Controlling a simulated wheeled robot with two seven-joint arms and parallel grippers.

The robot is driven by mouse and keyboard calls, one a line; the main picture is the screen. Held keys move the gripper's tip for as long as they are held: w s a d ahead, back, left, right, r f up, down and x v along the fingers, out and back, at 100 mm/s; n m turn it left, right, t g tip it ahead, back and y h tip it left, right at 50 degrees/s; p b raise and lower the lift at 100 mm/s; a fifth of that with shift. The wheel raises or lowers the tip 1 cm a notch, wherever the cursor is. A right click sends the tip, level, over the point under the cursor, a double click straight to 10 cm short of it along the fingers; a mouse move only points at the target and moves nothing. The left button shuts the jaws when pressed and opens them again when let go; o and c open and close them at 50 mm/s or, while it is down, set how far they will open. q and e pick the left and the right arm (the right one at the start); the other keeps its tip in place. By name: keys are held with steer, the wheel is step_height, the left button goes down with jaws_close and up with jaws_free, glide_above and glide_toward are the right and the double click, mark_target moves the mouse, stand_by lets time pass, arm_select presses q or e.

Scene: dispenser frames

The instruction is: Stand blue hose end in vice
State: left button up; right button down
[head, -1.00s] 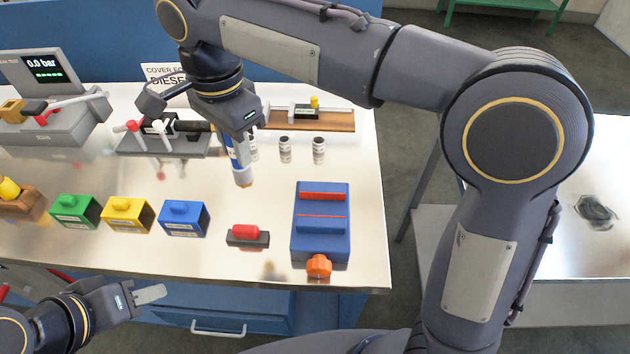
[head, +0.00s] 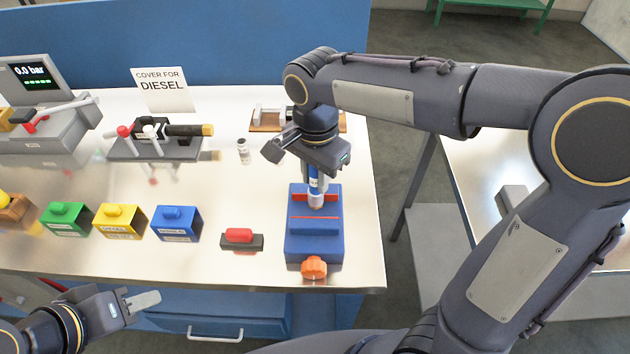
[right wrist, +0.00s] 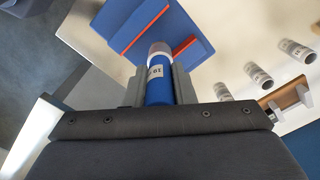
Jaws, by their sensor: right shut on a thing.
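The blue hose end (head: 315,186) has a pale silver tip and hangs upright, tip down, from my right gripper (head: 318,166). In the right wrist view the gripper (right wrist: 158,92) is shut on the hose end (right wrist: 158,90), whose label faces the camera. The blue vice (head: 314,248) has red-lined jaws and an orange knob (head: 313,267) at its front. The tip overlaps the back jaw in the head view; I cannot tell whether it is between the jaws or above them. My left gripper (head: 142,301) is off the table's front edge, its opening unclear.
A red-topped block (head: 241,237) lies left of the vice. Blue (head: 176,223), yellow (head: 119,220) and green (head: 66,218) boxes stand farther left. A grey fixture (head: 155,149), a small canister (head: 243,151) and a wooden rack (head: 267,120) are behind.

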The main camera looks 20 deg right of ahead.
mark_target(315, 199)
steer(key=shift+f, duration=1)
steer(key=shift+f, duration=0.15)
steer(key=c, duration=1.2)
jaws_free()
